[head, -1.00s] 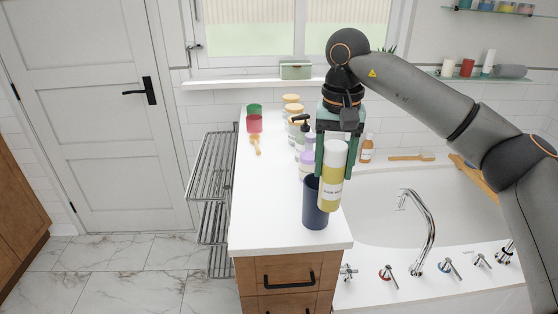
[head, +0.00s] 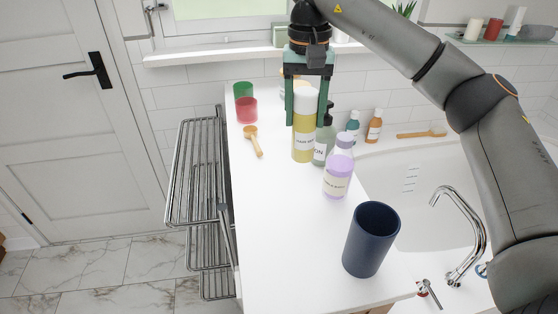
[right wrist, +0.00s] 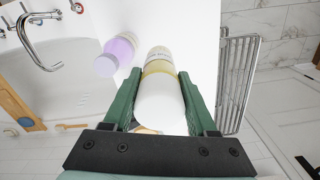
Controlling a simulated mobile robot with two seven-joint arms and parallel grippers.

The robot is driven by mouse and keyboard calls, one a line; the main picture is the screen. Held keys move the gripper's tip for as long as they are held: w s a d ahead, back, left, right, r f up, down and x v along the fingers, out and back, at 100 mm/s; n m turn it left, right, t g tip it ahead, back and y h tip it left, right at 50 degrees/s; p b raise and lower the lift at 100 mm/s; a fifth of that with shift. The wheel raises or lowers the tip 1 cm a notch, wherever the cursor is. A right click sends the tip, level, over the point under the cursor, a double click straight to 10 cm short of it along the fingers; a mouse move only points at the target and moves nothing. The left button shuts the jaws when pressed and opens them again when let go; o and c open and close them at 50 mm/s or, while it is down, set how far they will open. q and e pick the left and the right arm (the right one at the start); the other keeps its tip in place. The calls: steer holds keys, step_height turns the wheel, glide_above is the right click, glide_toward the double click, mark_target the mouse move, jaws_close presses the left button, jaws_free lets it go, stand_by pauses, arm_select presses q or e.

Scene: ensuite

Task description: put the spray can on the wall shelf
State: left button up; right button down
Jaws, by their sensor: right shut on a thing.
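The spray can (head: 303,140) is yellow with a white top and a label. My right gripper (head: 306,115) is shut on its upper part and holds it upright over the white counter. I cannot tell whether its base touches the counter. In the right wrist view the can (right wrist: 160,95) sits between the two green fingers (right wrist: 160,78). The wall shelf (head: 482,42) is a glass ledge at the upper right, holding a red and some white candles and a grey item. It is well to the right of the can. My left gripper is not in view.
A green pump bottle (head: 324,145) stands close beside the can. A lavender bottle (head: 338,170) and a dark blue cup (head: 371,240) stand nearer. Red and green cups (head: 246,108) and a wooden brush (head: 253,140) are left. A wire rack (head: 196,170) adjoins the counter; a basin tap (head: 465,230) is right.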

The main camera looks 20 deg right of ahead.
mark_target(304, 160)
steer(key=shift+s+f, duration=0.3)
steer(key=shift+f, duration=0.2)
step_height(304, 160, down, 10)
steer(key=shift+b, duration=0.4)
steer(key=shift+s+f, duration=0.1)
steer(key=shift+f, duration=0.15)
steer(key=shift+c, duration=2.4)
jaws_free()
steer(key=shift+r, duration=0.1)
